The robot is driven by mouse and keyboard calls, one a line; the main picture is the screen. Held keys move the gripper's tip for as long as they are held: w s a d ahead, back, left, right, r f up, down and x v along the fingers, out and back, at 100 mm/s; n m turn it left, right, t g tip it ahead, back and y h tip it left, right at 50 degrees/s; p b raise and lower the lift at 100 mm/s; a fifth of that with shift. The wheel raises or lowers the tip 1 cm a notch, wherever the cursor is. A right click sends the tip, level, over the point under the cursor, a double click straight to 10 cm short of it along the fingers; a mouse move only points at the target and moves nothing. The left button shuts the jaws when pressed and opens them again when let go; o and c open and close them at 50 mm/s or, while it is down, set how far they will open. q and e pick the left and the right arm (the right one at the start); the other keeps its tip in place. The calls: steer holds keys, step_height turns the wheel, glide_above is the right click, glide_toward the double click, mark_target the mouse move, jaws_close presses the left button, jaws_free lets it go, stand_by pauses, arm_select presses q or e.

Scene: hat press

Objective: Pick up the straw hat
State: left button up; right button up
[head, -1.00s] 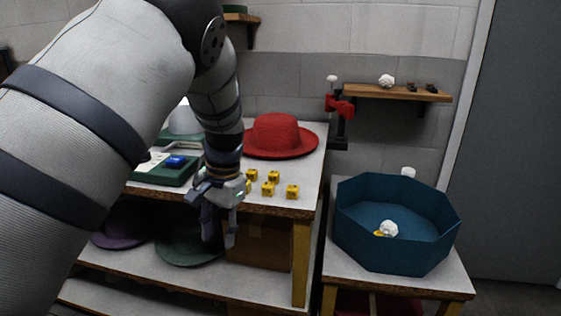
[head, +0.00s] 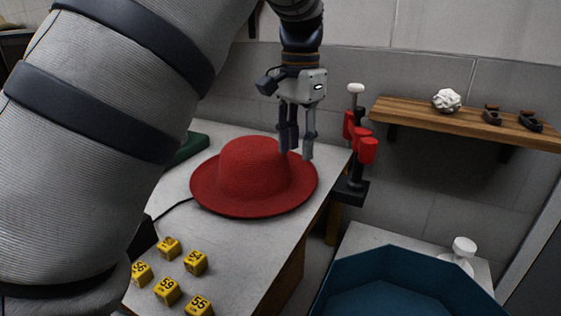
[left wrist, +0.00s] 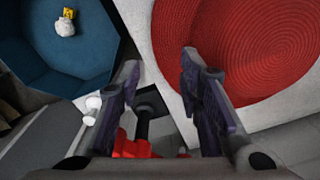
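The red woven straw hat (head: 253,172) rests brim down on the grey table, its crown up. It also shows large in the left wrist view (left wrist: 235,45), at the upper right. My left gripper (head: 296,155) hangs fingers down over the right, far side of the hat, near the crown and brim. Its two fingers are apart with nothing between them; they show open in the left wrist view (left wrist: 160,75) too. I cannot tell for sure whether a fingertip touches the hat. My right gripper is not in view.
Several yellow numbered cubes (head: 168,291) lie at the table's front. A red and black stand (head: 352,165) is right of the hat. A blue octagonal bin (head: 400,285) stands lower right. A wooden shelf (head: 440,118) holds a white crumpled ball (head: 447,100).

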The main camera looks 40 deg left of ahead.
mark_target(296, 199)
arm_select(q)
steer(key=f, duration=0.7)
steer(key=s+f, duration=0.1)
steer(key=f, duration=0.2)
steer(key=shift+d+f, duration=0.35)
steer(key=shift+f, duration=0.45)
steer(key=shift+w+r, duration=0.1)
jaws_close()
